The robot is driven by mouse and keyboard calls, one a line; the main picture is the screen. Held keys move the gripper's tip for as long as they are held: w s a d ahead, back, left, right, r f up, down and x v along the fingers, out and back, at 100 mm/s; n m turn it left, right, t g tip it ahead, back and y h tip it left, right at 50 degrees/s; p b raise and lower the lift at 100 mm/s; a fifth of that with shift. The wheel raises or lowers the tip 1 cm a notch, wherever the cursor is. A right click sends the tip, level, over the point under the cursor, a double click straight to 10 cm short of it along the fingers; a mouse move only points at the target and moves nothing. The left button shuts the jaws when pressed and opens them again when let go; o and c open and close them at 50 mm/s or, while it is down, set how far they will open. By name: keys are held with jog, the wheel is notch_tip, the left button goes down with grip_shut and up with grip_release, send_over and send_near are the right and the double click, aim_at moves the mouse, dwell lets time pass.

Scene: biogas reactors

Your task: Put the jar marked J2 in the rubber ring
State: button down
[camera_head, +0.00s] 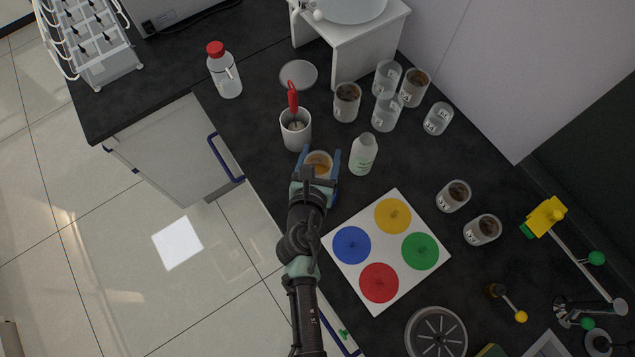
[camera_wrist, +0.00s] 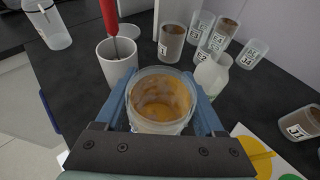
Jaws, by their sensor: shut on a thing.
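My gripper (camera_head: 318,172) is shut on an open glass jar (camera_wrist: 161,98) with orange-brown contents, its fingers on either side. The jar also shows in the head view (camera_head: 318,160), upright near the counter's front edge. Its label is hidden, so I cannot read its mark; whether it touches the counter is unclear. Other marked jars stand behind: a brown-filled one (camera_head: 347,101) and a cluster (camera_head: 387,111) with small, hard-to-read labels. Two more brown-filled jars (camera_head: 453,196) (camera_head: 482,230) stand at right. I cannot make out the rubber ring with certainty.
A white cup (camera_head: 296,132) with a red-handled tool is left of my gripper; a pale bottle (camera_head: 363,154) is close on the right. A board with four coloured circles (camera_head: 336,269) lies right of my arm. A grey spoked disc (camera_head: 436,332) is at lower right.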

notch_tip(320, 180, down, 9)
jog(key=b, duration=0.6)
jog(key=shift+f, duration=0.2)
jog(key=shift+f, duration=0.15)
grip_release()
